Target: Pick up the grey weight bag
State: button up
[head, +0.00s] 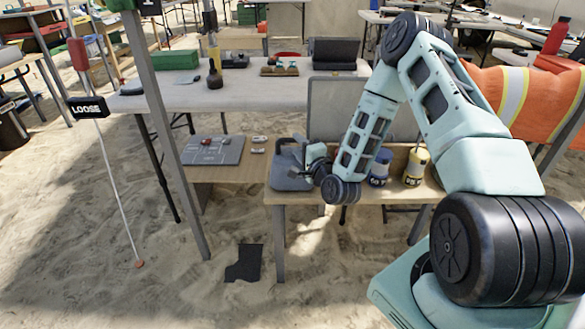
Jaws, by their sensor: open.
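The grey weight bag (290,172), a boxy thing with a dark handle at its upper left, stands on the left part of the light wooden table (285,197). My arm reaches in from the right, and my gripper (313,166) is at the right side of the bag, very close to it. The gripper is small in the view and partly hidden by its own wrist. It is open, with nothing visibly held. I cannot tell whether the fingers touch the bag.
A blue-and-white container (380,167) and a yellow-and-white container (415,166) stand right of my wrist. A grey board (213,150) lies on a lower surface to the left. A metal pole (170,120) and a "LOOSE" sign (87,107) stand at left.

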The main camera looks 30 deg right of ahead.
jog(key=shift+w+d, duration=0.15)
jog(key=shift+w, duration=0.85)
grip_shut()
dwell(0.6)
jog(key=shift+r, duration=0.2)
